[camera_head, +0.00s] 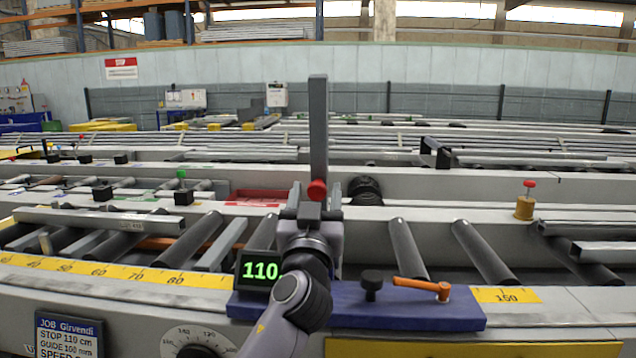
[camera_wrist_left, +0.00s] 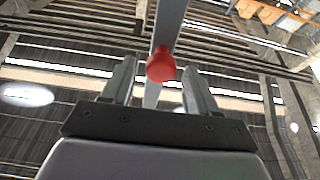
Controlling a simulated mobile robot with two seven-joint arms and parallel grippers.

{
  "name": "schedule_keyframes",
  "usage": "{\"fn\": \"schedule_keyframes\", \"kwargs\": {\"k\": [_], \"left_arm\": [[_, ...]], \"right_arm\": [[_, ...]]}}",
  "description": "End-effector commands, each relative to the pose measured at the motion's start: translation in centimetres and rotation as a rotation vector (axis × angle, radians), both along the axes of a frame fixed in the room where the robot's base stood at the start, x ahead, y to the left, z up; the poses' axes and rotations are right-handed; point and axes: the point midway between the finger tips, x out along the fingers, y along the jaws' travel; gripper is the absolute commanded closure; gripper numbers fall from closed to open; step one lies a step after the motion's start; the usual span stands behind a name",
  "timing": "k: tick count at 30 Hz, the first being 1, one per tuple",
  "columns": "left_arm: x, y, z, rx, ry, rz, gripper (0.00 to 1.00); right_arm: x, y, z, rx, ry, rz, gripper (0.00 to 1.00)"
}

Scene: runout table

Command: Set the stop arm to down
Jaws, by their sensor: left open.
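The stop arm (camera_head: 318,130) is a grey bar standing upright above the blue stop carriage (camera_head: 400,308), with a red knob (camera_head: 317,190) low on it. My left gripper (camera_head: 317,192) is open at the knob. In the left wrist view the red knob (camera_wrist_left: 161,65) sits between the two open fingertips (camera_wrist_left: 160,68), with a gap on each side. The bar (camera_wrist_left: 170,22) runs up behind it. The bar's lower end is hidden by my gripper and wrist. My right gripper is not in view.
The carriage bears a green display reading 110 (camera_head: 260,271), a black knob (camera_head: 372,281) and an orange lever (camera_head: 422,288). A yellow scale (camera_head: 110,271) runs left. Rollers (camera_head: 407,250) lie behind. A dial (camera_head: 197,350) and job card (camera_head: 68,335) are at front left.

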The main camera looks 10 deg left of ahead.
Motion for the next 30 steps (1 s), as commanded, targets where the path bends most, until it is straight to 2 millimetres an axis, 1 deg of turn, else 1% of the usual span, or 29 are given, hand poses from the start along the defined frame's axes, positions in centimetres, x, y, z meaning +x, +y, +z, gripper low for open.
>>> {"fn": "schedule_keyframes", "kwargs": {"k": [3,9,15,23,24,26,27,28,29,30], "left_arm": [[1.4,0.1,0.7,0.001,0.000,0.002,0.41],[3.0,0.0,1.2,0.002,0.000,0.001,0.41],[3.6,0.0,1.5,0.000,0.001,0.000,0.41],[3.7,0.1,1.5,0.000,0.001,0.000,0.41],[3.7,0.1,1.4,0.000,0.001,0.000,0.54],[3.6,0.1,1.4,0.000,0.001,0.000,0.74],[3.6,0.1,1.4,0.000,0.001,0.000,0.87],[3.7,0.1,1.4,0.000,0.001,0.000,0.96],[3.6,0.1,1.4,0.000,0.001,0.000,1.00],[3.6,0.1,1.4,0.000,0.001,0.000,1.00]], "right_arm": [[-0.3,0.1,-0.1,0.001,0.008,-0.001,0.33],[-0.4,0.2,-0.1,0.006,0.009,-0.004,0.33],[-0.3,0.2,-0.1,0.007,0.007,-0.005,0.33],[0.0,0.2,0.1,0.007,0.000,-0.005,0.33],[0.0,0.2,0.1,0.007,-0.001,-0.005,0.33],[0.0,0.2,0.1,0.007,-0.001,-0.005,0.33],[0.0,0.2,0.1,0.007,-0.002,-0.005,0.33],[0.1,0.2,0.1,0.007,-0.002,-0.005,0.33],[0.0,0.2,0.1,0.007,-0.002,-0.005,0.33],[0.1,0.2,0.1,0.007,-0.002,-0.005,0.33]]}}
